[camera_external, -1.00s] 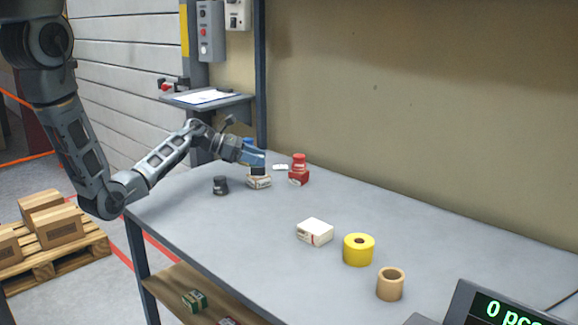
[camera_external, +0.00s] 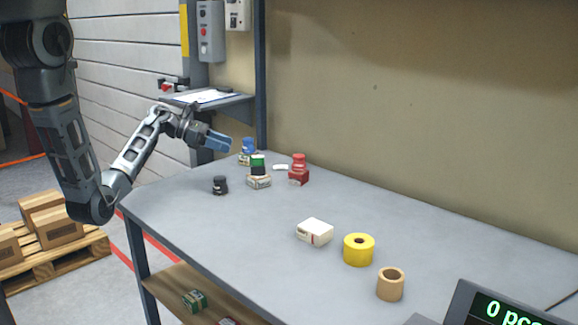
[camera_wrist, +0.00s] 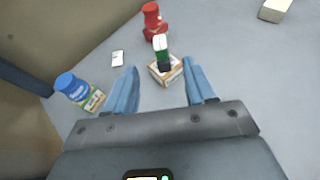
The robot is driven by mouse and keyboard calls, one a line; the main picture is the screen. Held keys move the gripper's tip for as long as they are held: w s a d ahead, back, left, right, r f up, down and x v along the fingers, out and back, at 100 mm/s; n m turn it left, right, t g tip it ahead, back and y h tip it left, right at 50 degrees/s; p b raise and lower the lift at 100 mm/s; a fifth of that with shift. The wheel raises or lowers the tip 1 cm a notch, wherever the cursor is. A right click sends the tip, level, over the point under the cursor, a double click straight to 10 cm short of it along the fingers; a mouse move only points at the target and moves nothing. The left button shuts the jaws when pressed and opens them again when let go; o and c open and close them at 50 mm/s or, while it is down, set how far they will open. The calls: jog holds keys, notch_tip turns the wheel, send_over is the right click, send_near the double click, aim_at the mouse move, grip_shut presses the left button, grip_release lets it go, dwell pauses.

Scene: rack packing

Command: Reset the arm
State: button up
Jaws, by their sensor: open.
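My gripper (camera_external: 216,142) is raised above the far left end of the grey table (camera_external: 270,235), with nothing between its fingers. In the wrist view my gripper (camera_wrist: 160,88) has its two blue fingers spread apart. Beyond them a green and black item (camera_wrist: 161,52) stands on a small cardboard box (camera_wrist: 166,72). The same green and black item (camera_external: 257,164) and box (camera_external: 259,182) show in the external view, clear of the fingers.
Near the stack are a blue-capped bottle (camera_external: 248,150), a red bottle (camera_external: 299,168) and a dark jar (camera_external: 220,185). A white box (camera_external: 315,232), yellow tape roll (camera_external: 358,250) and tan roll (camera_external: 390,284) stand nearer. A wall shelf (camera_external: 212,98) is behind my gripper.

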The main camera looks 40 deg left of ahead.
jog(key=shift+s+a+r, duration=0.15)
jog(key=shift+s+a, duration=0.1)
dwell(0.3)
